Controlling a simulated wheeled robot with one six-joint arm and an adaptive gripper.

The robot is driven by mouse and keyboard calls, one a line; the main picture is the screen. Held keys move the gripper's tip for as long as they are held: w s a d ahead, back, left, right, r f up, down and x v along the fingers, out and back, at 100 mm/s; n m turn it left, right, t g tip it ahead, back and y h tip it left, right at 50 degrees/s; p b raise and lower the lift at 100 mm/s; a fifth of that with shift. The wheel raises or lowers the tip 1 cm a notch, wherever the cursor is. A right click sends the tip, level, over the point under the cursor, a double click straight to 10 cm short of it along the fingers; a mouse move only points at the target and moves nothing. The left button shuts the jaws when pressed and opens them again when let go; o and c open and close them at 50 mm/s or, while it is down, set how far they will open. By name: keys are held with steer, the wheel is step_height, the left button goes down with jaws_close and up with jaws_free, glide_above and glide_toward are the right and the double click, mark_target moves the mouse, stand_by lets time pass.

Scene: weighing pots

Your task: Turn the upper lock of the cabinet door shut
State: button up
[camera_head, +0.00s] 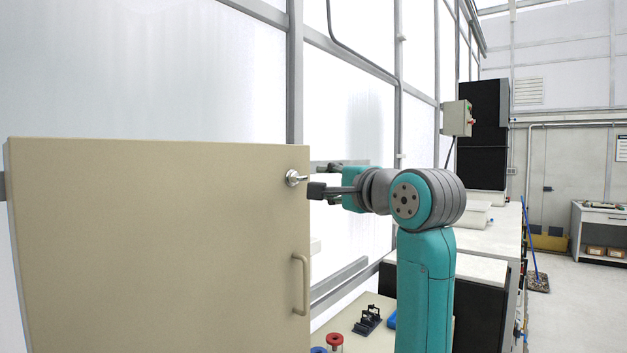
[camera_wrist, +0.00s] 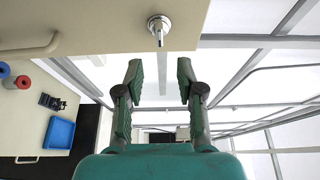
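The beige cabinet door (camera_head: 150,240) fills the lower left of the head view, and its edge strip shows at the top of the wrist view (camera_wrist: 100,20). The silver upper lock (camera_head: 294,178) sits near the door's top right corner. In the wrist view, the lock (camera_wrist: 158,27) has a round base and a short lever pointing down the picture toward my gripper. My gripper (camera_wrist: 159,72) is open and empty, with the lock just beyond the gap between its fingertips. In the head view, my gripper (camera_head: 317,180) is just right of the lock. Contact cannot be told.
A bar handle (camera_head: 301,284) is on the door below the lock. A worktop at the lower right holds a red spool (camera_head: 334,340), a black rack (camera_head: 367,320) and a blue tray (camera_wrist: 59,132). Window frames stand behind; the space right of my arm is partly open.

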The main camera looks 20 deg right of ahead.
mark_target(302, 179)
steer(key=x, duration=1)
steer(key=shift+w+a, duration=0.15)
steer(key=shift+w, duration=0.15)
jaws_close()
